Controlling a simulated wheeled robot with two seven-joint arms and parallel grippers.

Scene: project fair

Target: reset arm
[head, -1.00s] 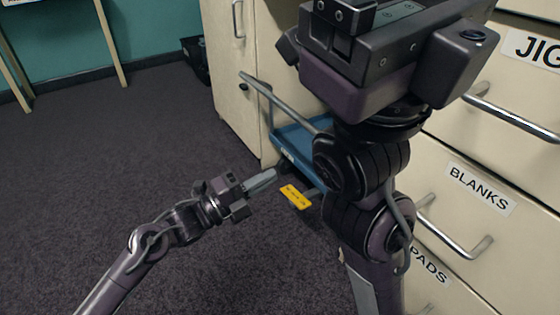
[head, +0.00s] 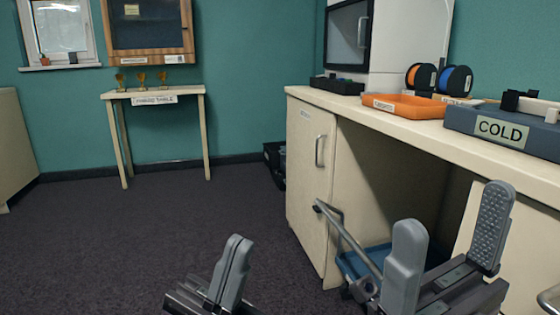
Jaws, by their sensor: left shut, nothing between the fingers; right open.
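My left gripper (head: 232,270) is low in the middle of the head view, above the dark carpet. Its grey fingers are pressed together and hold nothing. My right gripper (head: 448,250) is at the lower right, in front of the bench. Its two grey fingers stand wide apart with nothing between them. Most of both arms is out of view below.
A cream bench (head: 420,132) on the right carries an orange tray (head: 402,112), a blue-grey COLD bin (head: 470,127) and spools (head: 456,79). A blue cart (head: 354,264) with a grey handle is partly under it. A small table (head: 154,93) stands at the back wall. The carpet (head: 150,220) is clear.

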